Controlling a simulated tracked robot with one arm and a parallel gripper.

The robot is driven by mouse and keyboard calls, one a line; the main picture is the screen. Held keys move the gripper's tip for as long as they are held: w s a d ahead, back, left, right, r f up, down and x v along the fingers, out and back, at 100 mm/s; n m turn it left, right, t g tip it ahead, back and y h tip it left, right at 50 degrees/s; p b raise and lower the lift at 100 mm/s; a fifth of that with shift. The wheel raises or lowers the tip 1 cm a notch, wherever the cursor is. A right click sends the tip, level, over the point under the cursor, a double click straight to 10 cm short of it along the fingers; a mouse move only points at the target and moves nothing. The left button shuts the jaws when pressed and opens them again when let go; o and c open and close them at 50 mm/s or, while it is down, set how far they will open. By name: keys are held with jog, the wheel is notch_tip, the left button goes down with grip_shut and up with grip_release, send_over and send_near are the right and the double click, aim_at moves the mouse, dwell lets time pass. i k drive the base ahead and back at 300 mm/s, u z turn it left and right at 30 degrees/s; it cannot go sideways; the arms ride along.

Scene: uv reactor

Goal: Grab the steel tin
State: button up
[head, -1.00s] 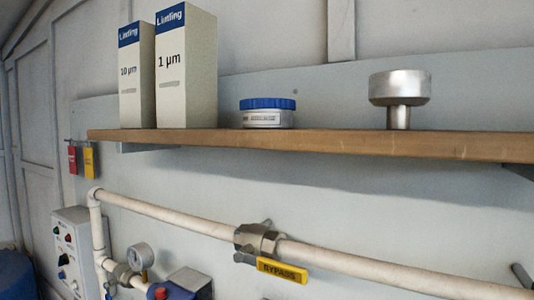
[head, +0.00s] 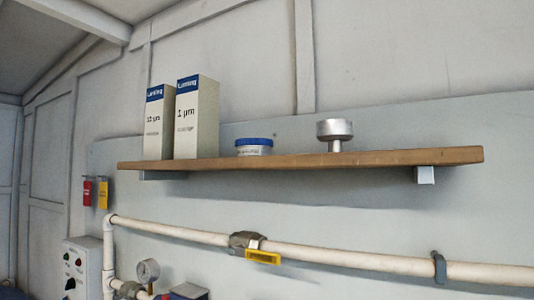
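A low round tin (head: 254,150) with a blue lid and a pale, labelled metal-looking side stands upright on a wooden shelf (head: 390,158). To its right on the same shelf stands a bare steel piece (head: 334,132), a wide round head on a narrower stem. The two are apart, with clear shelf between them. My gripper is not in view, and nothing in view touches either thing.
Two tall boxes, a 10 µm-type box (head: 157,127) and a 1 µm box (head: 197,122), stand left of the tin. Below the shelf run a white pipe (head: 340,259) and a yellow-handled valve (head: 262,257). Red and yellow tags (head: 103,195) hang at left. The shelf's right end is bare.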

aim_at(248, 150)
jog(key=z, duration=2.7)
jog(key=k, duration=1)
jog(key=u, duration=1.9)
jog(key=i, duration=1)
jog(key=z, duration=0.1)
